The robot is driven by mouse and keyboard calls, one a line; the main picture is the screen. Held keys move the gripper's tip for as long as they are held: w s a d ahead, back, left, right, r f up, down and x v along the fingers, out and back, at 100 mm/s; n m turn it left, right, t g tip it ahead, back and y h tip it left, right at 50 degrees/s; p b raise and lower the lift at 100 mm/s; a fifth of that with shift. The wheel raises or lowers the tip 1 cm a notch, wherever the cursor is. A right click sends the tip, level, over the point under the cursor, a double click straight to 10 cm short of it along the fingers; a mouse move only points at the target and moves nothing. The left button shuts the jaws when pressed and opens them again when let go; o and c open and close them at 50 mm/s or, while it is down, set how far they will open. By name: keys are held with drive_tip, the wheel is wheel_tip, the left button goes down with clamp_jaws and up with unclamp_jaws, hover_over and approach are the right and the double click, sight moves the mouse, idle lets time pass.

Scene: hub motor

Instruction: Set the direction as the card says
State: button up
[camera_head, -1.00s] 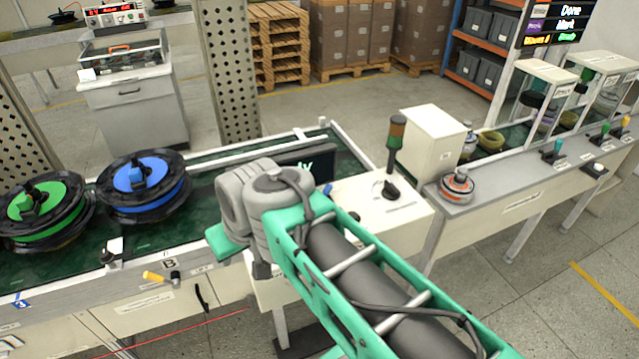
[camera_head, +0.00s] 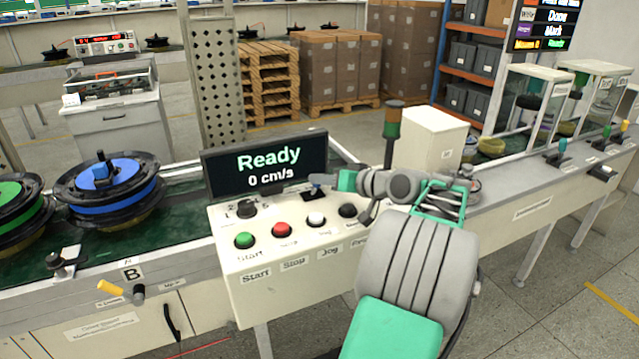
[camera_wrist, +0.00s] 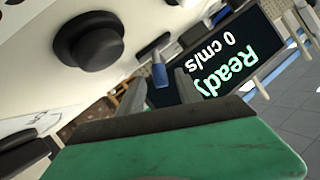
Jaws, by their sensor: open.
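A small blue-tipped lever (camera_head: 314,190) stands on the cream control panel (camera_head: 290,290), just below the display (camera_head: 265,165). The display reads "Ready" and "0 cm/s". My gripper (camera_head: 322,182) is at the lever, partly hiding it. In the wrist view the blue lever tip (camera_wrist: 160,74) lies between the two grey fingers of my gripper (camera_wrist: 160,92), which stand apart with gaps on both sides. The lever's tilt and its markings are not clear. I cannot make out a direction card.
The panel also has a black knob (camera_head: 245,209), a green button (camera_head: 244,240), a red button (camera_head: 281,229), a white button (camera_head: 316,219) and a black button (camera_head: 348,211). A signal lamp (camera_head: 394,135) stands behind my wrist. A blue spool (camera_head: 108,190) sits left on the conveyor.

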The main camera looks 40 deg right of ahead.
drive_tip(key=x, duration=0.2)
drive_tip(key=shift+w, duration=0.25)
clamp_jaws()
idle(0.4)
